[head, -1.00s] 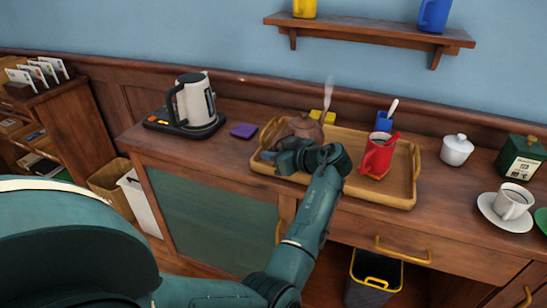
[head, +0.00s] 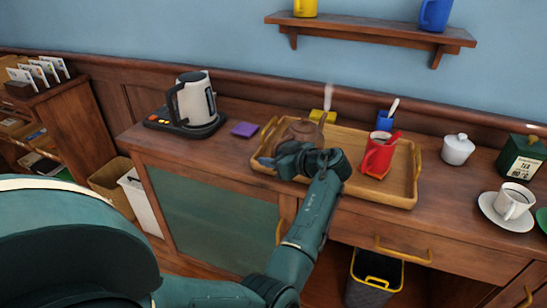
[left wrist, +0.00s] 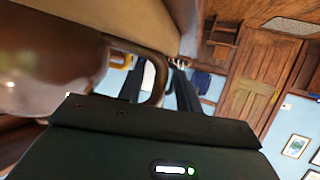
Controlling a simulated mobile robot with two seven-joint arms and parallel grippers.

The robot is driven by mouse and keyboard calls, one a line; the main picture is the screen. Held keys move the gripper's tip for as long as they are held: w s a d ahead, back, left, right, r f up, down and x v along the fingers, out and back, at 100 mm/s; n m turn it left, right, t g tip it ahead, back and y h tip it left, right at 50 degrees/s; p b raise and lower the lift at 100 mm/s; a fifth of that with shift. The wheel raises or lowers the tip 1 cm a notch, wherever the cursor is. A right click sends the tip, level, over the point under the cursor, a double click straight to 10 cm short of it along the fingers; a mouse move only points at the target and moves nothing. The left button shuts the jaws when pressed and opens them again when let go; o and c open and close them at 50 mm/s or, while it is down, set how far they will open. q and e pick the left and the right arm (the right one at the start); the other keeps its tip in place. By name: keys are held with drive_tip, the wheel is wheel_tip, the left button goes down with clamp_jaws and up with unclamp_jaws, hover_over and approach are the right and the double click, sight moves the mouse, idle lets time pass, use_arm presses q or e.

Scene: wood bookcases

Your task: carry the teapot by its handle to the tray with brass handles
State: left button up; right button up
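The brown teapot (head: 303,129) is at the left end of the wooden tray (head: 388,198), partly hidden behind my left gripper. The tray has yellow brass-coloured handles at both ends. My left gripper (head: 283,163) is at the teapot's near side. In the left wrist view the teapot (left wrist: 45,70) fills the left side, and its looped handle (left wrist: 160,68) lies between the two fingers (left wrist: 160,88). Gaps show beside the handle, so the fingers look open around it. Whether the teapot's base touches the tray is hidden. My right gripper is not in view.
A red mug (head: 378,158) stands in the tray's right half. Behind the tray are a yellow item (head: 318,115) and a blue cup (head: 385,120). A kettle (head: 195,100) stands left; a white lidded pot (head: 457,149) and cup on saucer (head: 514,203) stand right.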

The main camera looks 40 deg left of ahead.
use_arm(q)
drive_tip(key=shift+r, duration=0.2)
drive_tip(key=b+v, duration=0.1)
drive_tip(key=v, duration=1.1)
drive_tip(key=shift+f, duration=0.15)
